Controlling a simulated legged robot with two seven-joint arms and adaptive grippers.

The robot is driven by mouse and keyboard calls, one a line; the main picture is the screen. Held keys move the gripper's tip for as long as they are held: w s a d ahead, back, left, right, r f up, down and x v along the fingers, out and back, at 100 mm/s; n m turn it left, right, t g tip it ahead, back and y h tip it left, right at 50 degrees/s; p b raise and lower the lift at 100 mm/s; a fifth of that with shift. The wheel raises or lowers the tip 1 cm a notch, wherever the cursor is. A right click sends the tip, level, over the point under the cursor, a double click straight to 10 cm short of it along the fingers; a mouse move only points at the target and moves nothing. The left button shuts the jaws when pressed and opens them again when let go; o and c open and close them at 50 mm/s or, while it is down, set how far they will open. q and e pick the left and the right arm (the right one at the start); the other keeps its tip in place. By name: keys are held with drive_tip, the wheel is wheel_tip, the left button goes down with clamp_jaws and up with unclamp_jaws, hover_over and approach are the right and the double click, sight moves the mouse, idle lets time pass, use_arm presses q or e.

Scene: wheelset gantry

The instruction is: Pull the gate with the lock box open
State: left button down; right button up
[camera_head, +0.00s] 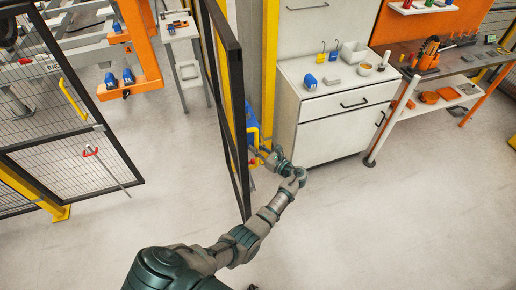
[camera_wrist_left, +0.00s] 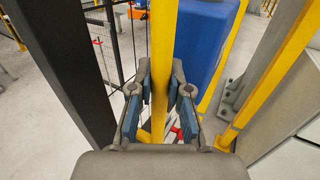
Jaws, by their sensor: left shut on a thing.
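The gate (camera_head: 236,70) with a black frame and mesh stands nearly edge-on in the middle of the head view, swung toward me. A blue lock box (camera_head: 252,124) shows on its right side, partly hidden; it is large in the left wrist view (camera_wrist_left: 205,40). My left gripper (camera_head: 258,156) reaches to the gate beside the box. In the left wrist view its fingers (camera_wrist_left: 160,105) are shut around a yellow upright handle bar (camera_wrist_left: 163,45). A black post of the gate frame (camera_wrist_left: 72,70) stands left of the bar. My right gripper is not in view.
A white cabinet (camera_head: 335,127) stands close right of the gate, with a workbench (camera_head: 450,62) beyond. Another mesh gate leaf (camera_head: 75,165) with a yellow handle (camera_head: 72,100) is at left. A yellow post (camera_head: 270,60) stands behind the gate. The floor (camera_head: 400,225) in front is clear.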

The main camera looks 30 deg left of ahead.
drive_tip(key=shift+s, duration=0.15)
use_arm(q)
drive_tip(key=c, duration=1.3)
unclamp_jaws()
drive_tip(key=shift+o, duration=1)
drive_tip(key=v, duration=1.2)
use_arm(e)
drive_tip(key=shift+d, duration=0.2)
use_arm(q)
drive_tip(key=shift+f, duration=0.15)
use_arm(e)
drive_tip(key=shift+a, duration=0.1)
